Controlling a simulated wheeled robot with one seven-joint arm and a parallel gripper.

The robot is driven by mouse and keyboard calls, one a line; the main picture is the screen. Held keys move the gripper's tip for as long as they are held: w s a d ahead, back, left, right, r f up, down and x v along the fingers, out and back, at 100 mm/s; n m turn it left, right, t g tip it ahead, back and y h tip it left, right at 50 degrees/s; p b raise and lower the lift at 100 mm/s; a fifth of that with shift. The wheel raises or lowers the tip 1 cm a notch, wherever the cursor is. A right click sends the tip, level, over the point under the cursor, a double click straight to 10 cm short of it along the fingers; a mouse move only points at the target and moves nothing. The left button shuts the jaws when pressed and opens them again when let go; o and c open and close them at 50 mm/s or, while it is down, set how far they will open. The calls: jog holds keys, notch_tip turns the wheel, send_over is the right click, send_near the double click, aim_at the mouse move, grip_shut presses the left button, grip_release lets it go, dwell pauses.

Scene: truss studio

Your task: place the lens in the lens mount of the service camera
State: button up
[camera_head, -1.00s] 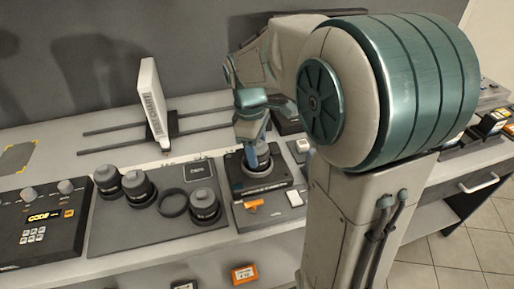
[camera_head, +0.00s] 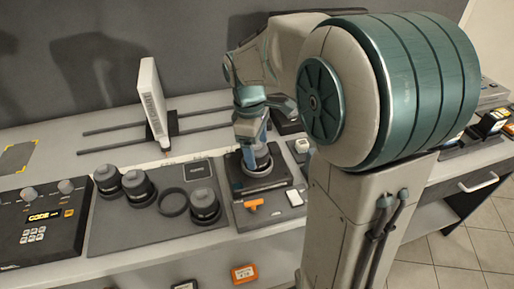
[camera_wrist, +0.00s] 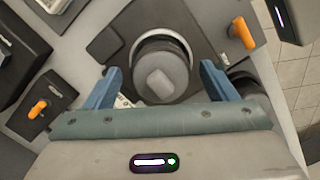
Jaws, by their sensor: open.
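The service camera (camera_head: 252,211) is a dark flat unit on the bench, with a round lens mount. A dark lens (camera_head: 256,165) stands upright at the mount, partly hidden by my gripper. In the wrist view the lens (camera_wrist: 160,78) shows from above, with a pale mount ring (camera_wrist: 143,46) around part of it. I cannot tell whether it is fully seated. My gripper (camera_wrist: 160,82) is open above the lens, with one blue finger on each side and gaps between. In the head view my gripper (camera_head: 259,146) is just over the mount.
A grey tray (camera_head: 112,238) left of the camera holds several dark lenses and an empty ring (camera_head: 173,203). A control box (camera_head: 40,228) is further left. A white chart panel (camera_head: 153,100) stands on rails behind.

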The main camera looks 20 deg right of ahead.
jog(key=r, duration=0.6)
jog(key=a+r, duration=0.1)
jog(key=r, duration=0.3)
jog(key=shift+w+p, duration=0.3)
jog(key=shift+p, duration=0.05)
jog(key=shift+s+r, duration=0.1)
jog(key=shift+r, duration=0.35)
jog(key=s+f+m+t, duration=0.1)
jog(key=s+f+m, duration=0.4)
jog(key=s, duration=0.2)
jog(key=s+d+f+m+t+y, duration=0.1)
jog(key=s+f+m+t, duration=0.1)
jog(key=s+f+m, duration=0.2)
jog(key=s+m, duration=0.2)
jog(key=s, duration=0.1)
jog(key=shift+s+f+t, duration=0.15)
jog(key=shift+f+t, duration=0.15)
jog(key=shift+f, duration=0.1)
